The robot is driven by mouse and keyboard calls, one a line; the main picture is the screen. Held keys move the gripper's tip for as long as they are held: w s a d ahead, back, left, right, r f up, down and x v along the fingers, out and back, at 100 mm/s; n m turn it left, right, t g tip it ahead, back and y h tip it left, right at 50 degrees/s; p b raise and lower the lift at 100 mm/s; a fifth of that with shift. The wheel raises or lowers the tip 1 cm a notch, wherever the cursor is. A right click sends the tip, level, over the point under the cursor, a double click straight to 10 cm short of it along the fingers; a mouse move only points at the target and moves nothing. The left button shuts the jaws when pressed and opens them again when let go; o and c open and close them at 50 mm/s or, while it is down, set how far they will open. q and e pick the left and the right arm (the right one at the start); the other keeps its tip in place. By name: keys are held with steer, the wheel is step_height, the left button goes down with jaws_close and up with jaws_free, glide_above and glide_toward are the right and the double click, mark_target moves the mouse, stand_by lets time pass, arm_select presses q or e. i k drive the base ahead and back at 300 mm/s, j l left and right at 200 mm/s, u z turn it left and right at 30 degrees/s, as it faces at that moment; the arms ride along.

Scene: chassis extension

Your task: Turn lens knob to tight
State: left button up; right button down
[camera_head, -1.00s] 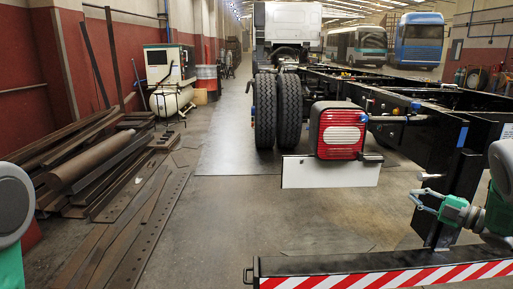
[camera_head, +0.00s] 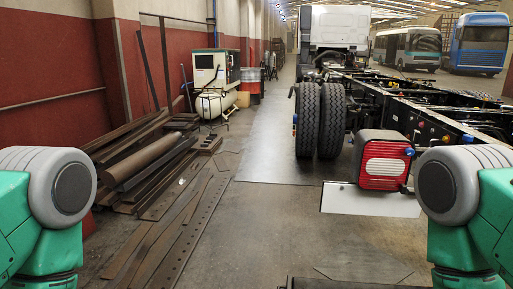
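A tail lamp with a red lens (camera_head: 377,180) and a pale striped centre sits at the rear of the truck chassis, right of centre. It has a black housing and stands above a white plate (camera_head: 352,199). A small blue knob (camera_head: 409,151) shows at the lamp's right edge; its setting is too small to tell. My green and grey arm links fill both lower corners. Neither of my grippers is in view. The right arm link covers part of the chassis right of the lamp.
Steel bars and beams (camera_head: 140,170) lie on the floor at left, near a compressor (camera_head: 214,103). The floor between the bars and the lamp is clear. A dark edge shows at the bottom.

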mark_target(409, 152)
steer(key=z, duration=1.05)
